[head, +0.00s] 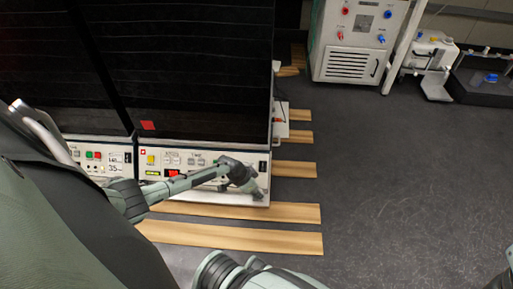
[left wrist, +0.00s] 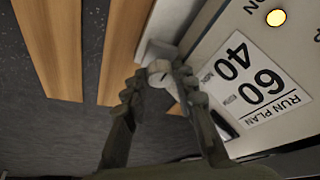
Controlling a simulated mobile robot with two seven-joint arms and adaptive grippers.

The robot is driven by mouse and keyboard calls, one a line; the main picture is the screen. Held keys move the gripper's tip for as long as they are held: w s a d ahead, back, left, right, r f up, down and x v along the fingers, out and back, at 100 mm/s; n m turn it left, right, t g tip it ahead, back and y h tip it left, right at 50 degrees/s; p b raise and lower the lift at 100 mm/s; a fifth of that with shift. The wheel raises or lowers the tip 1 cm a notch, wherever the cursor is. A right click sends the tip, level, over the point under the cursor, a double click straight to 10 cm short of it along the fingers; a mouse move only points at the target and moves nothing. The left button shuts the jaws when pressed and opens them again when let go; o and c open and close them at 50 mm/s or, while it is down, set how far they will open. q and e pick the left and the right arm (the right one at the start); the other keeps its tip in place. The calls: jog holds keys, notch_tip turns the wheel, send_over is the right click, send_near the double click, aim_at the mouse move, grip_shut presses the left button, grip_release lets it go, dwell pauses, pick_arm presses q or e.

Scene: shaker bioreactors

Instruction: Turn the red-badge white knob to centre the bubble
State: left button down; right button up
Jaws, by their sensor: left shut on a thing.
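In the left wrist view a small white knob (left wrist: 158,70) with a dark line on its face sits between the two dark fingertips. My left gripper (left wrist: 160,84) is shut on it, beside the lower edge of a pale panel. In the head view my left gripper (head: 254,190) is at the lower right corner of the right shaker's white front panel (head: 220,196) and hides the knob. A small red badge (head: 147,125) shows low on that shaker's dark door. I cannot make out a bubble in either view. My right gripper is not in view.
The panel carries a RUN PLAN label (left wrist: 262,85) and a lit yellow lamp (left wrist: 276,17). Wooden slats (head: 240,236) lie on the dark floor before the shaker. A white machine (head: 358,42) stands at the back. The floor (head: 400,190) to the right is clear.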

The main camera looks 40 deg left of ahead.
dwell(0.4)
pick_arm(q)
jog(key=c, duration=1.5)
grip_release()
jog(key=shift+r, duration=0.1)
jog(key=v, duration=1.2)
jog(key=shift+w, duration=0.1)
